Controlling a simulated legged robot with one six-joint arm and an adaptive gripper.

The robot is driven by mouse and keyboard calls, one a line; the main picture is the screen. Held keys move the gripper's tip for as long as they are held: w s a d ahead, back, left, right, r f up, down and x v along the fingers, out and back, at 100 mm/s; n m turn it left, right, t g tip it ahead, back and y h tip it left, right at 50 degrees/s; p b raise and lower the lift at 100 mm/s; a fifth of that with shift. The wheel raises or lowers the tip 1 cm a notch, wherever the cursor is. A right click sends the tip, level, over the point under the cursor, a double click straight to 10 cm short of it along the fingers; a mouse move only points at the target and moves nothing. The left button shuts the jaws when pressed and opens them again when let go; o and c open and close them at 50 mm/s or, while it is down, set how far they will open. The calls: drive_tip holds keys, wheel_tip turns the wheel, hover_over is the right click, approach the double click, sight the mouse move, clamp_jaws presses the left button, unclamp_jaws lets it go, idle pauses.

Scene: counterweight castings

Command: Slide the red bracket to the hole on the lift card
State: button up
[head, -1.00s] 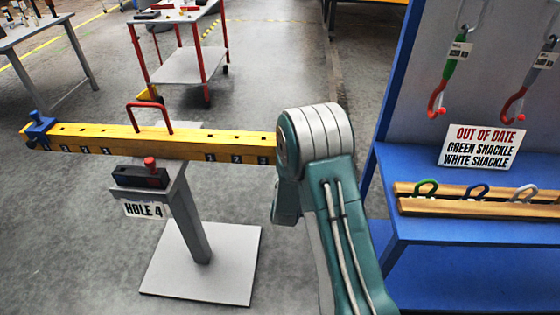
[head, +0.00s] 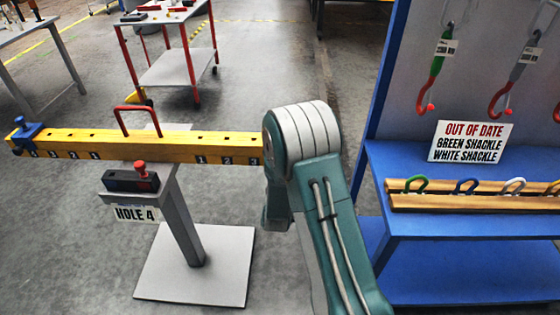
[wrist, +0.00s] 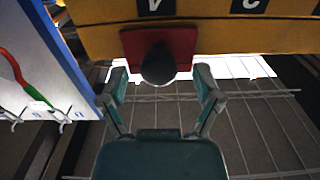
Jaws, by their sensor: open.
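The yellow beam (head: 180,143) lies across a grey stand, with holes on top and numbers on its front face. A blue bracket (head: 25,133) sits at its left end. The lift card (head: 136,214) below reads "HOLE 4". In the wrist view the red bracket (wrist: 186,48) is on the beam (wrist: 100,38), with a dark round knob (wrist: 159,65) facing me. The figures above it look upside down and are partly cut off. My gripper (wrist: 162,88) is open, its fingers either side of and just short of the knob. My arm hides the red bracket and beam's right end in the head view.
A red handle (head: 136,121) rises from the beam. A dark box with a red knob (head: 131,180) sits below the beam. A blue rack (head: 470,262) with shackles and an "OUT OF DATE" sign (head: 470,142) stands at right. A red-legged cart (head: 170,68) is behind.

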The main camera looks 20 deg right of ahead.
drive_tip(key=v, duration=1)
drive_tip(key=s+a+r+n+g+y, duration=0.25)
drive_tip(key=r+g+y, duration=0.3)
drive_tip(key=r, duration=0.75)
drive_tip(key=s+r+g, duration=0.3)
drive_tip(key=s, duration=0.8)
drive_tip(key=s+d+r+n+g, duration=0.1)
drive_tip(key=s+r+g, duration=0.2)
drive_tip(key=s, duration=0.8)
drive_tip(key=shift+s+r+y, duration=0.25)
drive_tip(key=shift+r+y, duration=0.1)
drive_tip(key=shift+r, duration=0.4)
